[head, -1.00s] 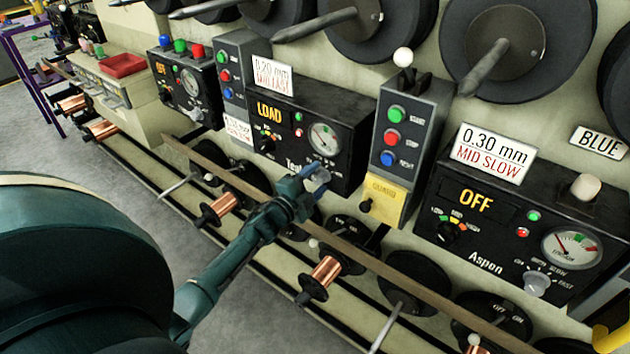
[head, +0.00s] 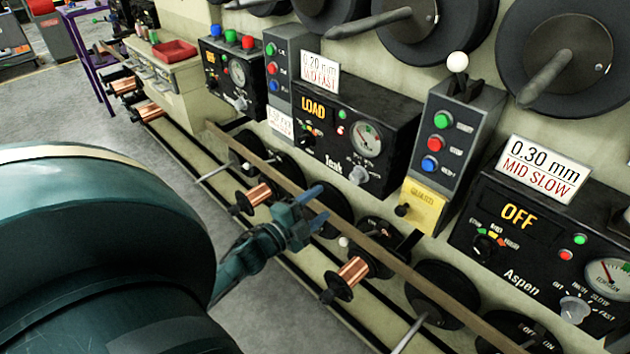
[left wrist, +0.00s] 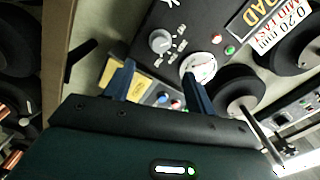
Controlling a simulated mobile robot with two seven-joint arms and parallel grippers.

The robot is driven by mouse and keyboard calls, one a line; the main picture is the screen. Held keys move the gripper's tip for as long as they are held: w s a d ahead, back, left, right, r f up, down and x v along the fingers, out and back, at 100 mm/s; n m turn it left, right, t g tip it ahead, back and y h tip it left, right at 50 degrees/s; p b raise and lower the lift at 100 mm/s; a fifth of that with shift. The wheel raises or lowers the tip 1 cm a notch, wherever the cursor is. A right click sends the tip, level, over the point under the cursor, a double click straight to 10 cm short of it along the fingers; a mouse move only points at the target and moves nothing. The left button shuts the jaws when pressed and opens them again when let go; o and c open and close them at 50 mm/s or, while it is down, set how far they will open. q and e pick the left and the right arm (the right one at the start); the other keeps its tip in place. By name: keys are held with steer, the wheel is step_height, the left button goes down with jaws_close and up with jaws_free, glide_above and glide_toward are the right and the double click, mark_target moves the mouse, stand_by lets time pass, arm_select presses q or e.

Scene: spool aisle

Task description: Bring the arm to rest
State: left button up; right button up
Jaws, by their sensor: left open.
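My left gripper (head: 318,207) is open and empty in the head view. It is in front of the wooden rail, below the black Teak panel (head: 335,160), whose display reads LOAD. A pale knob (head: 360,175) on that panel stands clear of the fingers. In the left wrist view the two blue fingers of the left gripper (left wrist: 160,85) are spread with nothing between them. The Teak panel also shows there (left wrist: 185,35), with its knob and dial beyond the fingertips. My right gripper is in neither view.
A wooden rail (head: 400,262) runs along the machine front, with copper spools (head: 353,270) and black discs below it. The Aspen panel (head: 520,250), reading OFF, stands at right. A yellow guard box (head: 423,206) sits between the panels. The grey floor (head: 70,115) is clear at left.

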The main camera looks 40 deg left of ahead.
arm_select(q)
steer(key=shift+s, duration=0.2)
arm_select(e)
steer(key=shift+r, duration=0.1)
arm_select(q)
steer(key=s+d+f+n+g+h+p, duration=0.1)
steer(key=s+d+f+n+g, duration=0.1)
steer(key=s+d+n, duration=0.4)
steer(key=s+d+f+n+g+h+p, duration=0.1)
steer(key=s+d+f+n+g+p, duration=0.1)
steer(key=s+d+n+g, duration=0.3)
steer(key=s+d+n, duration=0.1)
steer(key=s+d, duration=0.3)
steer(key=d, duration=0.7)
steer(key=shift+d, duration=0.15)
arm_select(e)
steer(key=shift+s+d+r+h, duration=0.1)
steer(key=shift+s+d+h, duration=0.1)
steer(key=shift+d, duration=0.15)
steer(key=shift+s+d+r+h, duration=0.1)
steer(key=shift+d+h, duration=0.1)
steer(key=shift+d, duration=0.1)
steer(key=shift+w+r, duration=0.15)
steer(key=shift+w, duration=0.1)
